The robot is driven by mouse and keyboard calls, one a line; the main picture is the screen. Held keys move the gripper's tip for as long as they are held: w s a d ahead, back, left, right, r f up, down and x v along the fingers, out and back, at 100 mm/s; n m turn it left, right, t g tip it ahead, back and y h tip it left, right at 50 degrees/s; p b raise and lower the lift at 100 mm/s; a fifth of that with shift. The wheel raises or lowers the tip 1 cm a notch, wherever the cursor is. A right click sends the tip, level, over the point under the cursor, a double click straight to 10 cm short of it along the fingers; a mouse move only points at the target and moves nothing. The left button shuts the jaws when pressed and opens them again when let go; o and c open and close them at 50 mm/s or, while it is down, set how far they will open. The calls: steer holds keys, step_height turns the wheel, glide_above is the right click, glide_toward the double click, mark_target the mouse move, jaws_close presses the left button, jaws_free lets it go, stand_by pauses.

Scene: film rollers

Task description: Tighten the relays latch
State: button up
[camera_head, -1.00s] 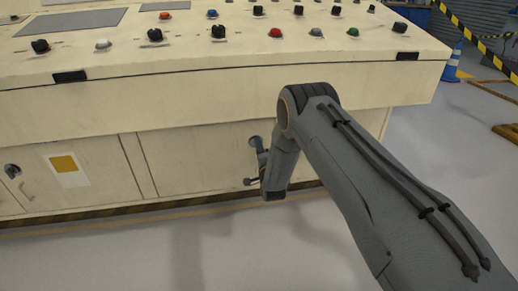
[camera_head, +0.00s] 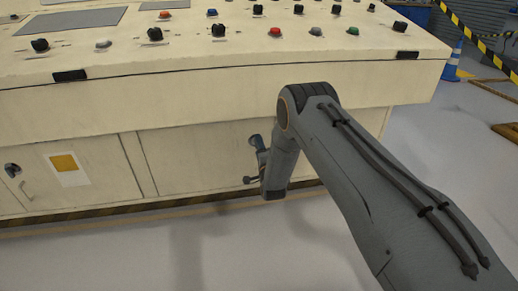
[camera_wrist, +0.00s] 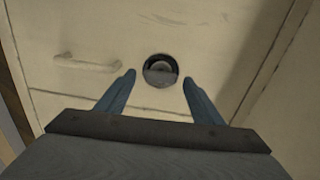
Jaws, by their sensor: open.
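A round dark latch (camera_wrist: 160,70) with a grey centre is set in the cream cabinet front in the wrist view. My gripper (camera_wrist: 159,78) is open, with its two blue fingers to either side of the latch in the picture. I cannot tell whether the fingers touch it. In the head view my gripper (camera_head: 254,160) is partly hidden by my arm, close to the lower cabinet front, and the latch it faces is hidden. No label naming the relays shows in the wrist view.
A cream handle (camera_wrist: 86,62) sits left of the latch. In the head view, another dark latch (camera_head: 12,170) and a yellow-marked label (camera_head: 66,168) are on the left door. The console's upper part (camera_head: 200,90) overhangs the doors. Clear floor (camera_head: 130,255) lies in front.

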steer(key=p+v, duration=0.2)
steer(key=v, duration=0.5)
steer(key=shift+s, duration=0.4)
steer(key=shift+d, duration=0.1)
